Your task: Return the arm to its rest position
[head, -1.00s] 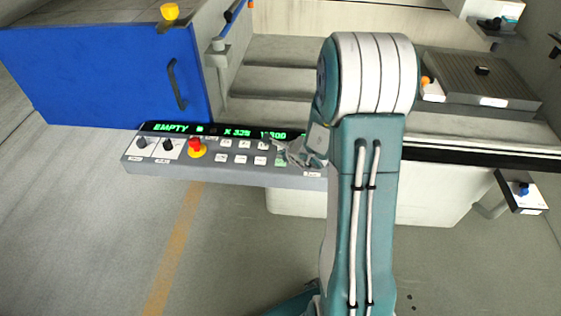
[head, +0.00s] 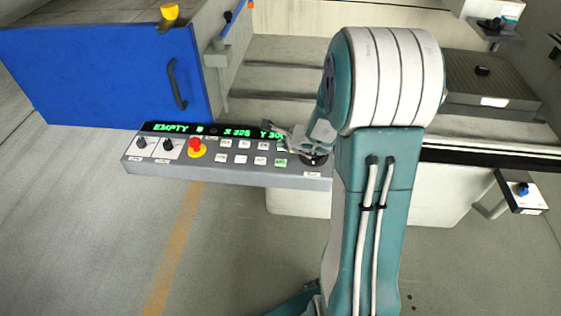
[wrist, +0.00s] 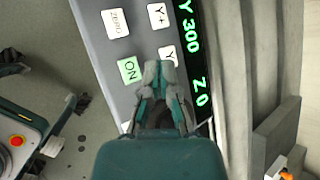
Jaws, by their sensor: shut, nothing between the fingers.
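My gripper (head: 268,128) is shut and empty. In the head view it is over the right part of the grey control panel (head: 230,180), in front of the display strip's right end. My teal and white arm rises on the right of the picture and bends back toward the panel. In the wrist view the closed fingers (wrist: 160,74) overlie the panel, beside the green ON button (wrist: 130,69) and the display (wrist: 191,30). The fingers hide part of a key. I cannot tell how far the fingertips are from the panel.
A blue door (head: 100,75) with a dark handle stands left of the panel. The panel carries a red stop button (head: 195,144) and several white keys. A grey block (head: 490,82) lies behind my arm at the right. Open floor (head: 80,240) is at the lower left.

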